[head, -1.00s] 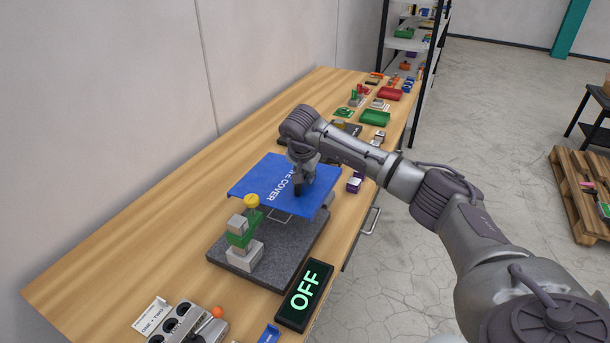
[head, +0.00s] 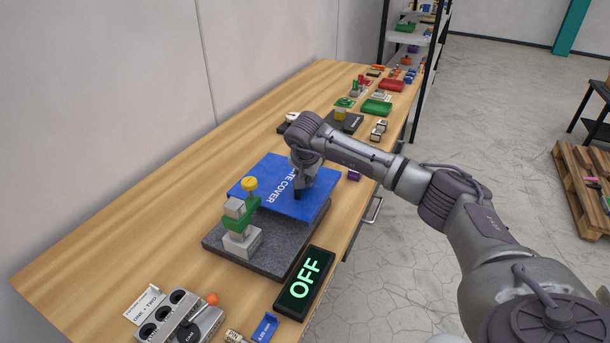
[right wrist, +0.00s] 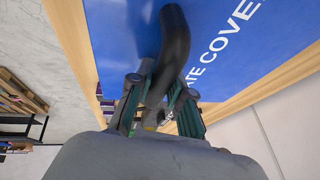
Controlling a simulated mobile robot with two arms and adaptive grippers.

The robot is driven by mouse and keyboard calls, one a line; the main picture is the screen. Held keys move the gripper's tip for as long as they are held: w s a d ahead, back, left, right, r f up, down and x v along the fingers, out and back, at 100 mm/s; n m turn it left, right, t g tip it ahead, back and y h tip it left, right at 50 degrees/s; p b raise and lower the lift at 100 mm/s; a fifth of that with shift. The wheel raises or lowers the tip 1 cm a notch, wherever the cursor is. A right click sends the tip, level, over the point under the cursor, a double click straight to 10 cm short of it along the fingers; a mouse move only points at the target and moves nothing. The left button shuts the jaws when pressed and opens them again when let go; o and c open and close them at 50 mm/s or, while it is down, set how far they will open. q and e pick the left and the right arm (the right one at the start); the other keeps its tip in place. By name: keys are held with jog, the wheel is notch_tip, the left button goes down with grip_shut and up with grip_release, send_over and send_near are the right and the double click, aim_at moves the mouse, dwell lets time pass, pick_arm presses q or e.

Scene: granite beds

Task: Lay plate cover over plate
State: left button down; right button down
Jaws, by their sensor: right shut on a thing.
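The plate cover (head: 265,185) is a blue slab with white lettering. It lies level over the rear part of the dark granite plate (head: 273,252), very low; I cannot tell whether it touches. The plate's front part is bare of the cover. My right gripper (head: 303,191) is shut on the cover's dark curved handle (right wrist: 174,50), which shows in the right wrist view with the cover's blue top (right wrist: 112,30) beyond it. My left gripper is not in view.
A stand with a green arm (head: 241,218) and yellow knob rises from the plate's front left, close to the cover's edge. An OFF sign (head: 304,284) lies at the front right. A grey holder (head: 180,320) stands nearer. Several small items fill the bench's far end. The bench's left side is clear.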

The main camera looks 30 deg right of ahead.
aim_at(296, 201)
notch_tip(296, 201, down, 2)
jog(key=shift+b, duration=0.5)
jog(key=shift+s+a+r+p, duration=0.15)
jog(key=shift+a+r+p, duration=0.15)
jog(key=shift+a+p, duration=0.15)
jog(key=shift+s+a+p, duration=0.25)
jog(key=shift+s+a, duration=0.3)
jog(key=shift+a, duration=0.3)
jog(key=shift+s+a+p, duration=0.2)
jog(key=shift+s+a, duration=0.3)
jog(key=shift+a, duration=0.35)
jog(key=shift+f+b, duration=0.75)
jog(key=shift+f, duration=0.2)
jog(key=shift+f+b, duration=0.85)
jog(key=shift+f, duration=0.05)
jog(key=c, duration=1)
grip_release()
jog(key=shift+a, duration=0.1)
jog(key=shift+s+f, duration=0.1)
jog(key=v, duration=1.2)
